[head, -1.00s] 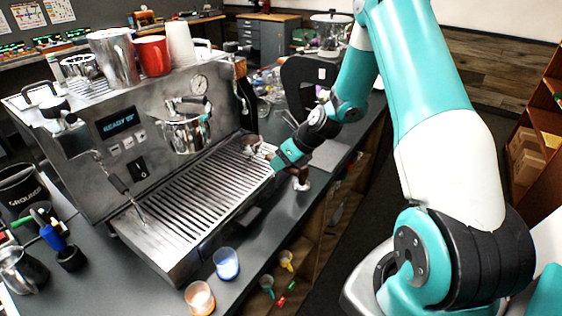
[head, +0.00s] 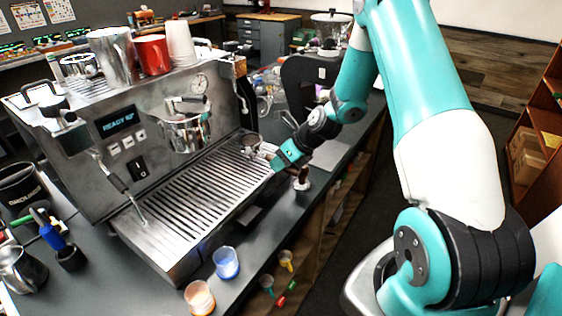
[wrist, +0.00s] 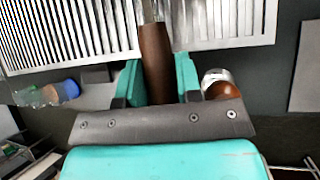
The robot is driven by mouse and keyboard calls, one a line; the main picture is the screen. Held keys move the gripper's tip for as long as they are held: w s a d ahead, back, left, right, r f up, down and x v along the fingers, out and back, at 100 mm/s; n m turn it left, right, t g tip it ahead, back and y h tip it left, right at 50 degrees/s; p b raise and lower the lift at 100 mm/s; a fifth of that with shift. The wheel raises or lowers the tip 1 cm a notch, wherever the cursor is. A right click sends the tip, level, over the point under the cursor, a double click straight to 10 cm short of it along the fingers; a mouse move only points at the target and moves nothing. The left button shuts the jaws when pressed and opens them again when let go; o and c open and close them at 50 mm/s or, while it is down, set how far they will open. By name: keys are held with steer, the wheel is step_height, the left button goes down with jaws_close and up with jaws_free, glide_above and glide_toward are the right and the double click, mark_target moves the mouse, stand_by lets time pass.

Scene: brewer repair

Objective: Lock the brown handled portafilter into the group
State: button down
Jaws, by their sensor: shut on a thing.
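My gripper (wrist: 160,82) is shut on the brown handle of the portafilter (wrist: 155,60), which lies between the two teal fingers in the wrist view. In the head view the portafilter's metal basket (head: 250,143) shows just beyond my gripper (head: 275,162), above the right end of the drip tray. The portafilter is apart from the group (head: 186,130), which sits on the machine's front, to the left of and higher than the basket. The portafilter's head is cut off at the top of the wrist view.
The slatted drip tray (head: 185,205) lies below the group. A tamper with a brown handle (head: 301,180) stands on the counter beside my gripper, and also shows in the wrist view (wrist: 222,86). A steam wand (head: 122,188) hangs at the left. Two glasses stand in front of the machine.

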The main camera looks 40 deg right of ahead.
steer(key=shift+f, duration=0.4)
steer(key=c, duration=0.7)
jaws_free()
steer(key=shift+d, duration=0.1)
steer(key=b+v, duration=0.3)
steer(key=v, duration=1.4)
steer(key=shift+r, duration=0.2)
